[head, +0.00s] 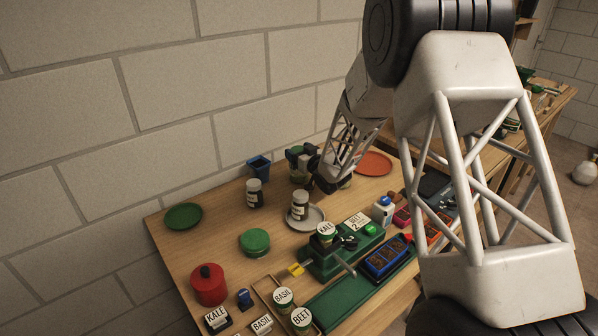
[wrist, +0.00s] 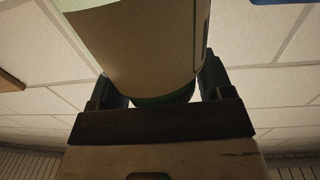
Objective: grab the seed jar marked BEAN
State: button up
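My gripper (head: 300,160) is at the back of the bench, at the end of the arm. In the wrist view its two dark fingers (wrist: 160,95) stand on either side of a jar (wrist: 145,45) with a broad cream label and a green end, and appear closed on it. No writing on that label is readable, so I cannot tell if it is BEAN. Jars with lids marked KALE (head: 326,229), BASIL (head: 283,296) and BEET (head: 301,317) stand nearer. I read BEAN nowhere.
Two dark jars with white labels stand nearby, one on the bench (head: 254,194) and one on a grey plate (head: 299,206). A blue pot (head: 259,166), green plate (head: 184,216), orange plate (head: 374,163) and red canister (head: 208,284) are around.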

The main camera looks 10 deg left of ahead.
jog(key=c, duration=1)
jog(key=shift+c, duration=0.2)
jog(key=shift+r, duration=0.1)
jog(key=shift+r, duration=4.95)
